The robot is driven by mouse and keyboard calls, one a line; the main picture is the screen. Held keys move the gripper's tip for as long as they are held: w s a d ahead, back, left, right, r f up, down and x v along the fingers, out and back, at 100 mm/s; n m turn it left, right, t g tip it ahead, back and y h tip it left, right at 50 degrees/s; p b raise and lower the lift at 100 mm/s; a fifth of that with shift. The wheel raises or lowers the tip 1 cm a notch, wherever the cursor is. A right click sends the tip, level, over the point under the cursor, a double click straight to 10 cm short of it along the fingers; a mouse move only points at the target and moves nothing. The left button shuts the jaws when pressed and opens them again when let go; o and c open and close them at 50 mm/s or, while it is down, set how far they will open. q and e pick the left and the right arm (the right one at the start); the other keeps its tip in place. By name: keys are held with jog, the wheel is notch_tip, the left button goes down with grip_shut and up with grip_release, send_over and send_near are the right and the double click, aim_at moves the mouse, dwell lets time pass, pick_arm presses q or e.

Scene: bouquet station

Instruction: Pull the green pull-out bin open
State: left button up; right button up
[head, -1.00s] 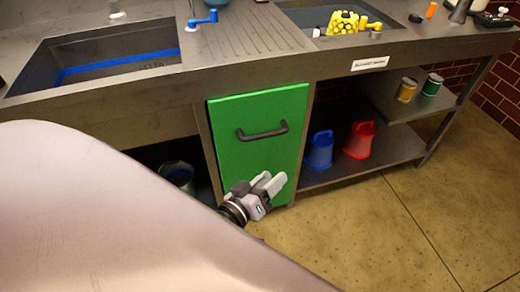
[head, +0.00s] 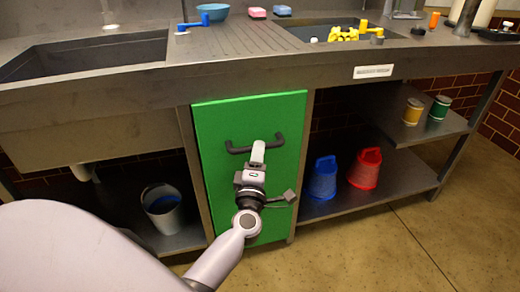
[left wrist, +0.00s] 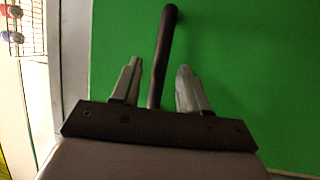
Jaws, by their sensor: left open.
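The green pull-out bin (head: 215,125) shows as a flat green front under the counter, apparently flush with the frame. Its dark bar handle (head: 237,149) runs across the upper part. My left gripper (head: 258,150) is at the middle of the handle, in front of the panel. In the left wrist view the handle (left wrist: 164,50) passes between the two spread fingers of the open left gripper (left wrist: 160,68), with gaps on both sides. The green front (left wrist: 250,70) fills most of that view. My right gripper is not in view.
A pail (head: 162,208) stands on the lower shelf left of the bin. A blue bucket (head: 322,180) and a red bucket (head: 365,168) stand to its right. The counter edge (head: 290,73) overhangs above. The floor (head: 370,245) in front is clear at the right.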

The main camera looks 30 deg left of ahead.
pick_arm(q)
jog(key=shift+x, duration=1.9)
grip_shut()
jog(key=shift+d, duration=0.1)
